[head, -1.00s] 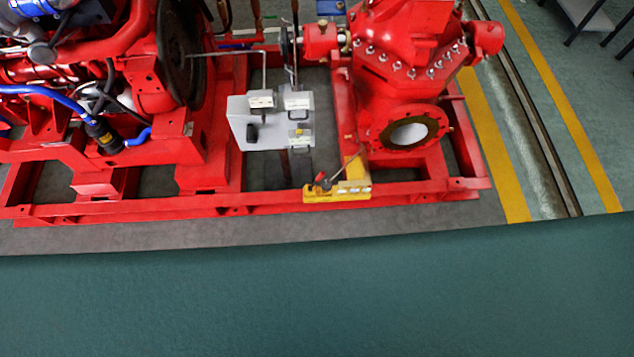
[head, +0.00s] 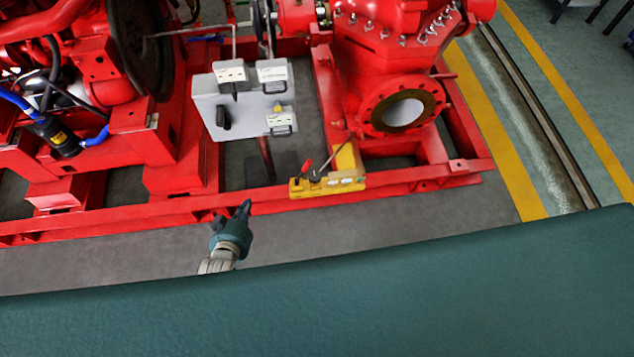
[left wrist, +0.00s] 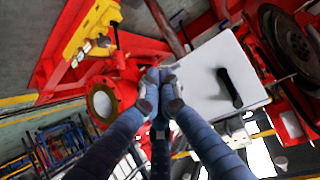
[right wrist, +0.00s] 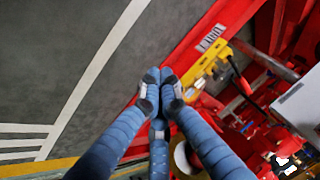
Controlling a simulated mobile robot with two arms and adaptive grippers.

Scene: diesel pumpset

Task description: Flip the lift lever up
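A yellow block (head: 340,186) on the red frame's front rail carries a short lever with a red tip (head: 307,166) and a thin rod. Left of it, a light grey box (head: 245,130) has a black handle (head: 223,118), white plates and a small yellow lever (head: 278,107). I cannot tell which is the lift lever. My left gripper (head: 233,214) is in front of the rail, below the box, apart from both. In the left wrist view its fingers (left wrist: 159,76) meet with nothing visible between them. My right gripper's fingers (right wrist: 160,76) also meet, empty, near the rail.
A red engine (head: 85,85) stands at the left and a red pump (head: 385,60) with a round flange at the right. The red frame's front rail (head: 180,215) runs across. Grey floor in front is clear.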

